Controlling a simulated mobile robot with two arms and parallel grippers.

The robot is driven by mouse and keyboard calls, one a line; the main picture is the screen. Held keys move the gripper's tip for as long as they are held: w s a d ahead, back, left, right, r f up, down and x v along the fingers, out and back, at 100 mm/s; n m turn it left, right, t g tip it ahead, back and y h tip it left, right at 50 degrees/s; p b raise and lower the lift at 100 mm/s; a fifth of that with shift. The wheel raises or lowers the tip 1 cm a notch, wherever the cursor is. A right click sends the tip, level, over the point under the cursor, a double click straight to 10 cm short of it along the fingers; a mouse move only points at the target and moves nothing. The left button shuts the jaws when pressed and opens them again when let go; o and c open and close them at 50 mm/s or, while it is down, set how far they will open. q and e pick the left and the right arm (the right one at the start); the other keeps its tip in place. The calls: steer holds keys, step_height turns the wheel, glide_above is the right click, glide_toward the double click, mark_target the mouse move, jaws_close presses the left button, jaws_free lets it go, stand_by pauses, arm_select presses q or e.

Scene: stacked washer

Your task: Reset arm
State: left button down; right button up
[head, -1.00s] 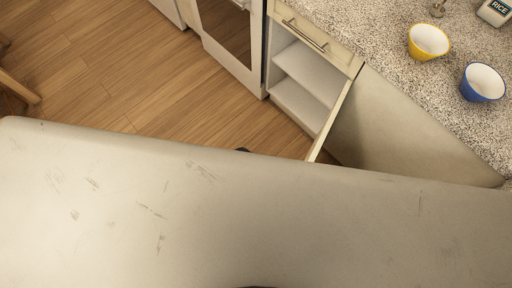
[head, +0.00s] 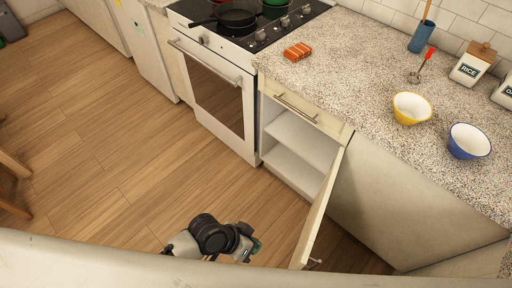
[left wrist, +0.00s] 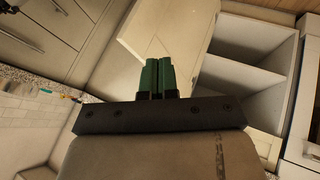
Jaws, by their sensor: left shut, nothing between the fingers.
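My left gripper (head: 252,243) shows low in the head view, at the end of a dark and grey wrist. It is left of the open cabinet door (head: 322,212) and apart from it. In the left wrist view its green fingers (left wrist: 156,76) are together, with nothing between them. The door (left wrist: 160,35) stands behind the fingers in that view. Most of my left arm is hidden in the head view. My right gripper is in neither view.
The open lower cabinet (head: 293,152) has empty shelves. An oven (head: 215,95) stands left of it. The counter (head: 350,75) holds a yellow bowl (head: 411,108), a blue bowl (head: 468,141) and an orange packet (head: 298,51). Wooden floor (head: 110,165) is clear to the left.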

arm_select(q)
steer(key=a+f+n+t+y, duration=0.1)
steer(key=a+f+n+y, duration=0.1)
steer(key=a+f, duration=0.65)
steer(key=a+f+n+t+y, duration=0.1)
steer(key=a+f+n+y, duration=0.3)
steer(key=f, duration=0.7)
steer(key=s+a+f+g, duration=0.1)
steer(key=s+a+f, duration=0.3)
steer(key=s, duration=0.6)
steer(key=s+a+f+m+g+y, duration=0.1)
steer(key=s+a+f, duration=0.3)
steer(key=s, duration=0.5)
step_height(320, 180, down, 2)
steer(key=shift+s+f, duration=0.1)
steer(key=shift+s, duration=0.25)
